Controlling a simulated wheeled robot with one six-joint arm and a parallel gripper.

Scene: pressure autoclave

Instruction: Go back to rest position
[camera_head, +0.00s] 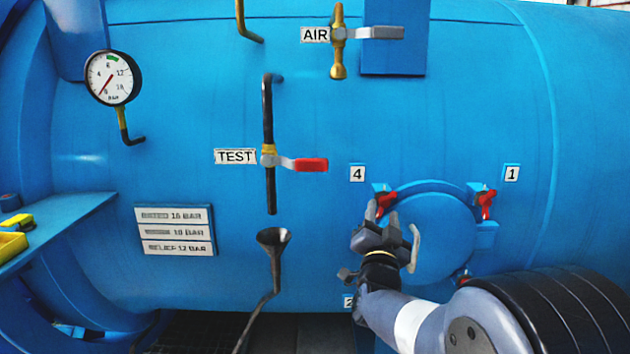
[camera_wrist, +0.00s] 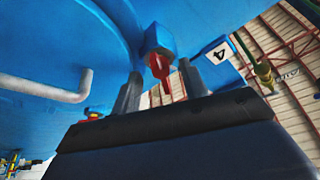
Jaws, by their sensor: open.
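My gripper (camera_head: 380,212) is in front of the round blue hatch (camera_head: 436,235), at its upper left side. Its two fingers are apart and nothing is between them that I can see held. The red wing nut by label 4 (camera_head: 386,201) is just above and behind the fingers. In the wrist view, the same red wing nut (camera_wrist: 160,68) shows beyond the fingertips, between the two fingers (camera_wrist: 158,82). I cannot tell whether a finger touches it. Another red wing nut (camera_head: 486,204) is at the hatch's upper right, by label 1.
The TEST valve with a red handle (camera_head: 310,165), a funnel (camera_head: 273,238) and the AIR valve (camera_head: 338,38) stand out from the blue vessel. A pressure gauge (camera_head: 112,78) is at upper left. A blue shelf (camera_head: 70,218) with yellow items juts out at far left.

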